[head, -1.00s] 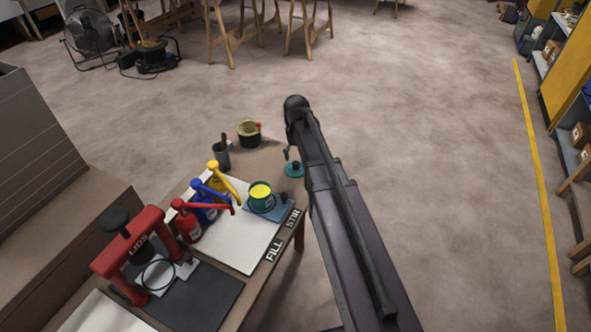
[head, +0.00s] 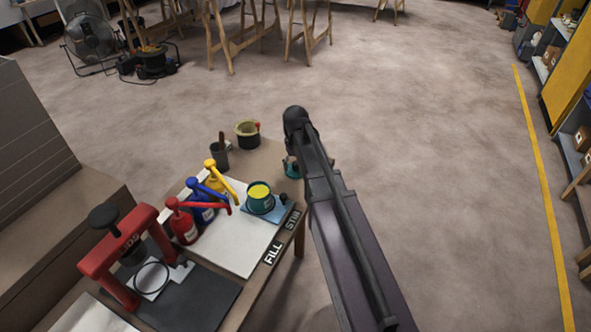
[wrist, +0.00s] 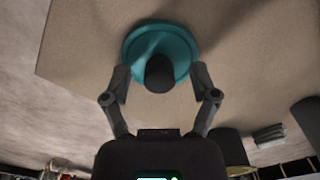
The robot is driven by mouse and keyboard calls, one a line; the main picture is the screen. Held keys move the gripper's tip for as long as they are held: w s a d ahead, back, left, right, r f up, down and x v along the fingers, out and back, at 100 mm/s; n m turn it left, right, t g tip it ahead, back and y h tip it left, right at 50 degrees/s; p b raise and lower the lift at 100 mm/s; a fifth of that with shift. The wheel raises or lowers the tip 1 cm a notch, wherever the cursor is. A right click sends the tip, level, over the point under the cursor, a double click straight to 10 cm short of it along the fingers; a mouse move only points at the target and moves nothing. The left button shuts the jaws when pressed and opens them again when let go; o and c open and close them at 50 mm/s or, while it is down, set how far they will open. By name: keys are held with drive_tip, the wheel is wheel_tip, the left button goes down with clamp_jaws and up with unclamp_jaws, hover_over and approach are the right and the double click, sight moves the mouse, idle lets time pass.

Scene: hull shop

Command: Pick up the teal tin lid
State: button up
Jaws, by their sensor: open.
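The teal tin lid (wrist: 138,46) is a round disc with a dark knob (wrist: 159,73), lying on the tan bench top near its edge. In the head view the lid (head: 291,170) shows only in part beside my arm, at the bench's far right corner. My gripper (wrist: 160,78) is open, with one finger on each side of the knob in the wrist view. I cannot tell whether the fingers touch the lid. In the head view my arm hides most of the gripper.
A teal tin of yellow paint (head: 260,197) stands on a blue pad close to the lid. Red, blue and yellow pump bottles (head: 183,226), a grey cup (head: 220,157), a yellowish pot (head: 247,133) and a red press (head: 118,250) share the bench. The floor right of the bench is open.

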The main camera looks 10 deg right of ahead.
sight(296, 165)
drive_tip(key=c, duration=0.9)
drive_tip(key=shift+c, duration=0.2)
drive_tip(key=shift+r, duration=0.15)
wheel_tip(296, 165, up, 3)
drive_tip(key=p, duration=0.3)
drive_tip(key=shift+r, duration=0.15)
drive_tip(key=shift+s+r+p, duration=0.2)
drive_tip(key=shift+s+p, duration=0.1)
drive_tip(key=shift+p, duration=0.2)
drive_tip(key=s, duration=1)
drive_tip(key=s+r+p, duration=0.1)
drive_tip(key=s, duration=0.4)
drive_tip(key=shift+s, duration=0.2)
